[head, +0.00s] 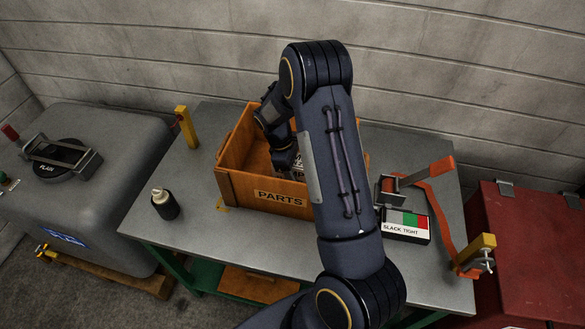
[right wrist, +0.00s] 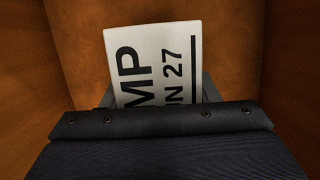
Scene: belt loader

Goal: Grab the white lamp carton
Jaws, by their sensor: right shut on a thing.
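The white lamp carton (right wrist: 153,62) shows in the right wrist view, with part of its black lettering, "MP" and "N 27", in sight. It is inside the wooden PARTS crate (head: 231,186), whose orange-brown walls surround it. My right gripper (head: 290,160) reaches down into the crate and is shut on the carton. The arm and gripper hide most of the carton in the head view, and its lower part is hidden in the wrist view. I cannot tell whether the carton touches the crate floor. My left gripper is not in view.
The crate stands on a grey metal table (head: 185,228). A SLACK TIGHT gauge (head: 404,227) and an orange strap (head: 440,210) lie to the right. Yellow clamps (head: 187,127) sit at the table edges. A red cabinet (head: 520,240) stands right.

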